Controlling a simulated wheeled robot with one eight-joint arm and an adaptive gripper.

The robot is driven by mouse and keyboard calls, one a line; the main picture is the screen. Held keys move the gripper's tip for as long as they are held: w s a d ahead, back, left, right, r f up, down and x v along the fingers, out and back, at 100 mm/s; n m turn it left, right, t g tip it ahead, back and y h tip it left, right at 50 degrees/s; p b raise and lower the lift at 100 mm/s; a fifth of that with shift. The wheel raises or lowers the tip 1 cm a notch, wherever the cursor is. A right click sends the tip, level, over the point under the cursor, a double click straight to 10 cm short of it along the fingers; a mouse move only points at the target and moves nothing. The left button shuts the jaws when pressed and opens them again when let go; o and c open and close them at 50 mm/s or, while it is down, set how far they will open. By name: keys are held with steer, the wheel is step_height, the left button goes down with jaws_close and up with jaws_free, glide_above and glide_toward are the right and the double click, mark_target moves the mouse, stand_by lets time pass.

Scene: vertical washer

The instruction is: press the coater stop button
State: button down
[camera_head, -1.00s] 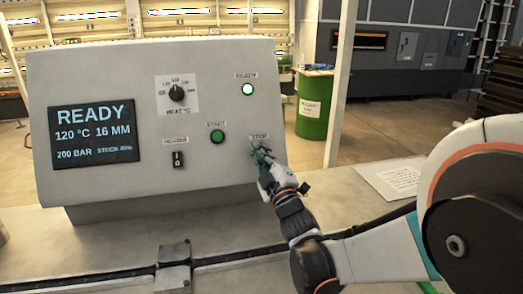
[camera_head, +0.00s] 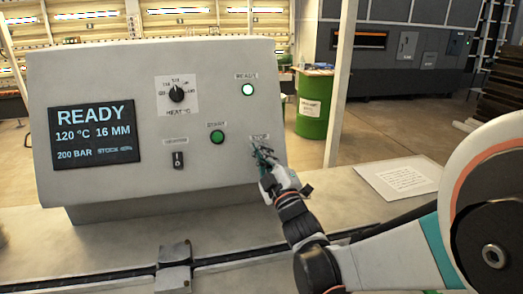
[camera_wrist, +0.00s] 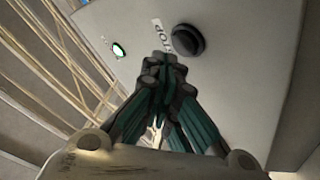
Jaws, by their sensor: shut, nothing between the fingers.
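The stop button shows in the wrist view as a round dark button (camera_wrist: 187,40) on the pale panel, with the STOP label (camera_wrist: 160,33) beside it. In the head view the STOP label (camera_head: 259,138) is visible, but the button is hidden behind my gripper (camera_head: 262,155). In the wrist view my gripper (camera_wrist: 162,62) is shut and empty, its fingertips just below and left of the button in the picture. Whether the fingertips touch the panel cannot be told.
The control panel (camera_head: 60,180) also carries a READY screen (camera_head: 95,134), a heat knob (camera_head: 176,93), a heater switch (camera_head: 178,160), a green start button (camera_head: 217,137) and a lit ready lamp (camera_head: 248,90). A paper sheet (camera_head: 398,177) lies right of the panel.

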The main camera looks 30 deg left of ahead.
steer(key=shift+s+d+r+p, duration=0.3)
steer(key=shift+s+d+r, duration=0.25)
steer(key=shift+s+d, duration=0.25)
steer(key=shift+s+d+r+p, duration=0.25)
steer(key=shift+s+d+r, duration=0.35)
steer(key=shift+s, duration=0.25)
